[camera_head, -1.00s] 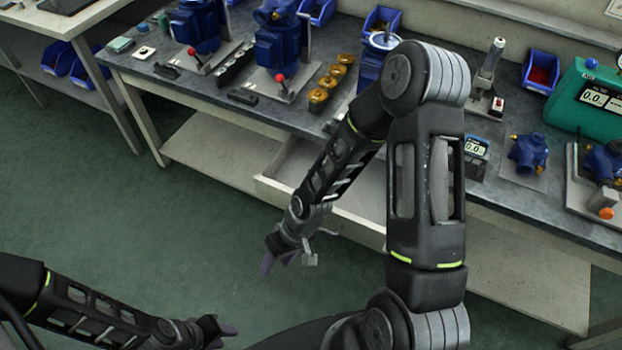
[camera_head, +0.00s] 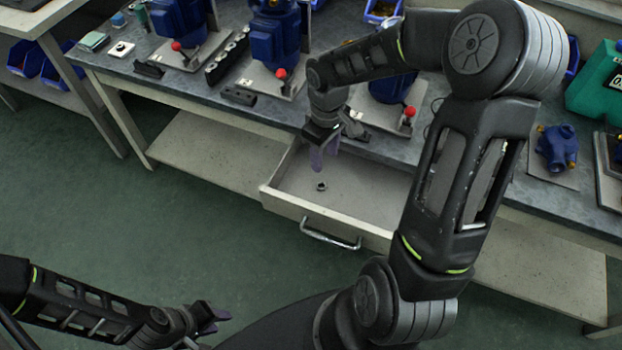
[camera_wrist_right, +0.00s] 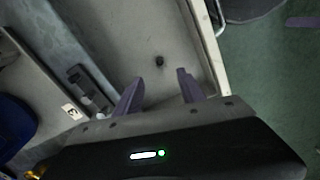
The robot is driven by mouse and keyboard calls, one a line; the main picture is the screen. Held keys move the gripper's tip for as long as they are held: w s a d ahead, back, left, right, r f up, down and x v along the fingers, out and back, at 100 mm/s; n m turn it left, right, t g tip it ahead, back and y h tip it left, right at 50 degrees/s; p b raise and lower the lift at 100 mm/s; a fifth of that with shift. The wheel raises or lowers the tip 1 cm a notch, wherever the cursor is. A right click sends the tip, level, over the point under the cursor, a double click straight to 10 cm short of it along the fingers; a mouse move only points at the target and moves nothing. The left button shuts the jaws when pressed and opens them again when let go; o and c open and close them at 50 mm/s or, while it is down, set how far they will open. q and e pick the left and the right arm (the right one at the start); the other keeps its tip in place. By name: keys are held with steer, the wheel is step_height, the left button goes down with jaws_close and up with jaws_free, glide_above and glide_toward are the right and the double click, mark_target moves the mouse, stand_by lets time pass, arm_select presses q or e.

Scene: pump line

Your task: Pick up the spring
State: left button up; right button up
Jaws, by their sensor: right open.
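A small dark ring-like part, likely the spring (camera_head: 321,186), lies on the floor of the open drawer (camera_head: 350,225). It shows as a small dark spot in the right wrist view (camera_wrist_right: 159,62), ahead of the fingertips and between their lines. My right gripper (camera_head: 322,160) points down over the drawer, above and apart from the part. In the right wrist view its two purple fingers (camera_wrist_right: 157,85) are spread with nothing between them. My left gripper (camera_head: 222,318) is at the lower left, over the floor, far from the drawer; its finger gap is unclear.
The workbench (camera_head: 215,112) above the drawer carries blue pumps (camera_head: 275,45) with red-knobbed levers and a dark block (camera_head: 238,96). The drawer's front has a metal handle (camera_head: 330,238). The drawer floor around the part is clear. Green floor (camera_head: 190,240) lies open in front.

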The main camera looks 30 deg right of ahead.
steer(key=b, duration=0.4)
glide_above(321, 185)
steer(key=f, duration=0.4)
steer(key=shift+w+f, duration=0.2)
steer(key=shift+f, duration=0.2)
arm_select(q)
steer(key=f, duration=0.2)
steer(key=w+f, duration=0.1)
steer(key=f, duration=0.1)
steer(key=shift+f+p, duration=0.3)
steer(key=shift+f, duration=0.05)
arm_select(e)
steer(key=shift+r, duration=0.1)
arm_select(q)
steer(key=shift+f, duration=0.15)
arm_select(e)
steer(key=shift+f, duration=1.35)
step_height(321, 185, down, 5)
steer(key=shift+s+f+b, duration=0.1)
steer(key=shift+b, duration=0.45)
arm_select(q)
steer(key=shift+f, duration=0.35)
arm_select(e)
steer(key=shift+c, duration=0.4)
jaws_close()
